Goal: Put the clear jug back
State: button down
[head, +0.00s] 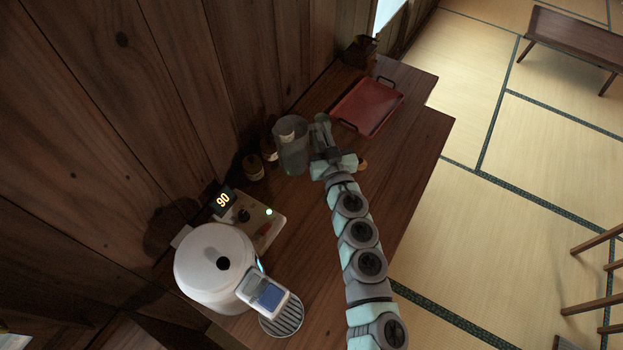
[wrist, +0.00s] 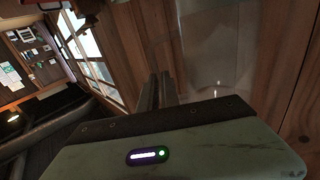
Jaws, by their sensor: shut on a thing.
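The clear jug (head: 291,148) is a tall see-through vessel near the wall side of the wooden counter, left of my gripper in the head view. It also shows, pale and blurred, at the upper middle of the wrist view (wrist: 205,50). My gripper (head: 321,132) is beside the jug's right side, shut on it, seemingly at its handle; the grip itself is mostly hidden. In the wrist view the fingers (wrist: 157,90) are close together, just left of the jug. I cannot tell whether the jug's base touches the counter.
A white machine (head: 212,262) with a drip grille and a scale-like unit reading 90 (head: 222,200) stand at the near end. A small dark cup (head: 253,168) is left of the jug. A red tray (head: 370,108) and a dark pot (head: 360,52) are beyond. The counter's right side is mostly clear.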

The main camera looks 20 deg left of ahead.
notch_tip(320, 180, down, 17)
jog(key=b, duration=0.5)
jog(key=shift+f, duration=0.1)
jog(key=c, duration=1.6)
grip_release()
